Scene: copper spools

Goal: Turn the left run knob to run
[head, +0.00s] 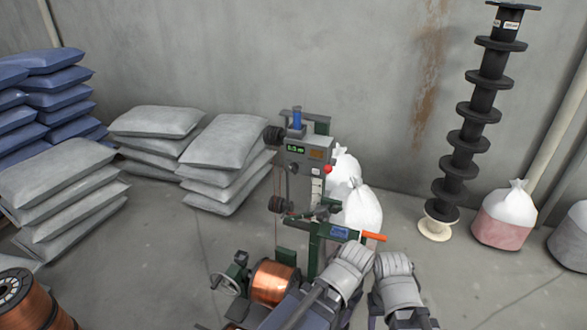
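The fingers of both are too unclear to read.
A copper spool (274,281) and a handwheel (226,284) are low on the machine. An orange handle (373,237) sticks out right, near my grippers. White sacks (361,208) stand behind. Grey sacks (222,150) are stacked left.

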